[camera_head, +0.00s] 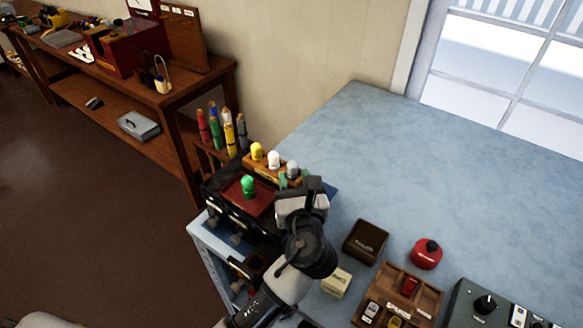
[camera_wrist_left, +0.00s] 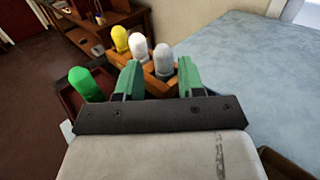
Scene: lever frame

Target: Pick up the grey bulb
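The grey bulb (camera_head: 292,167) stands upright at the right end of a small wooden holder (camera_head: 261,172), beside a white bulb (camera_head: 274,160) and a yellow bulb (camera_head: 256,151). In the left wrist view the grey bulb (camera_wrist_left: 164,60) appears between my two green fingers. My left gripper (camera_wrist_left: 158,76) is open and empty, with a wide gap between the fingers. In the head view my left gripper (camera_head: 290,181) is right by the grey bulb and hides part of the holder's right end. I cannot tell whether the bulb is between the fingertips or just beyond them. My right gripper is not in view.
A green bulb (camera_head: 248,186) stands on a dark red panel (camera_head: 236,192) left of the gripper. Several coloured cylinders (camera_head: 228,130) stand behind. A brown box (camera_head: 366,241), a red round object (camera_head: 426,253) and a wooden tray (camera_head: 420,301) lie to the right. The blue tabletop (camera_head: 400,160) behind is clear.

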